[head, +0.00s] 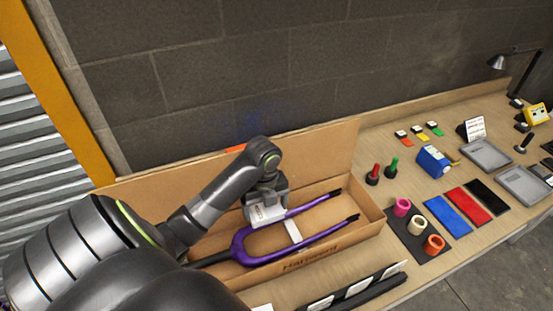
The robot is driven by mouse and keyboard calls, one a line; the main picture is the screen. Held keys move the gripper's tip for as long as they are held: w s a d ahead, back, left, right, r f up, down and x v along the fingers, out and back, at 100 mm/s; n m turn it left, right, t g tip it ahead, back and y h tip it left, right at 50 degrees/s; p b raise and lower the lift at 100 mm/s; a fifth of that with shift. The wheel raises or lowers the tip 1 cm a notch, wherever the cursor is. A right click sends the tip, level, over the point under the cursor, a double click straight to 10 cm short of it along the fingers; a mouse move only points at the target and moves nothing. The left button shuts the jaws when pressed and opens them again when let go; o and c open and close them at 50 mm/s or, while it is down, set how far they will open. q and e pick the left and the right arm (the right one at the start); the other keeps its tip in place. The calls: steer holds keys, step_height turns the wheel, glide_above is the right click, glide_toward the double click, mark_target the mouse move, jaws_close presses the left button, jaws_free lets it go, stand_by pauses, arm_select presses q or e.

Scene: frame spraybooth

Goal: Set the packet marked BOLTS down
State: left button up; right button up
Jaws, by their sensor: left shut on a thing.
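My left gripper (265,205) reaches down over an open cardboard box (362,222) on the bench. It is shut on a small white packet (268,216), whose marking is too small to read. The packet is over the box, close to a purple fork (262,256) lying inside. I cannot tell whether the packet touches the fork or the box floor. A white strip (293,231) lies between the fork's two legs. My arm hides part of the box's left side. My right gripper is not in view.
Right of the box, a dark mat (408,238) holds pink, cream and orange rolls. Blue (448,216), red and black mats lie beyond, near grey trays (486,154). A dark rail (362,290) lies in front of the box.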

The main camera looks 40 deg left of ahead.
mark_target(264, 217)
arm_select(q)
steer(key=shift+f+b, duration=0.4)
steer(key=shift+f, duration=0.25)
steer(key=shift+s+d+f+b, duration=0.2)
steer(key=shift+s+f+b, duration=0.05)
steer(key=shift+f+b, duration=0.3)
steer(key=shift+s+d+f+p, duration=0.35)
steer(key=shift+s+f+p, duration=0.4)
steer(key=f, duration=0.3)
steer(key=f+p, duration=0.1)
steer(key=f, duration=0.1)
steer(key=shift+w+a+f, duration=0.1)
steer(key=shift+w+a, duration=0.15)
steer(key=shift+w, duration=0.15)
steer(key=shift+s, duration=0.1)
steer(key=shift+f, duration=0.55)
steer(key=o, duration=0.9)
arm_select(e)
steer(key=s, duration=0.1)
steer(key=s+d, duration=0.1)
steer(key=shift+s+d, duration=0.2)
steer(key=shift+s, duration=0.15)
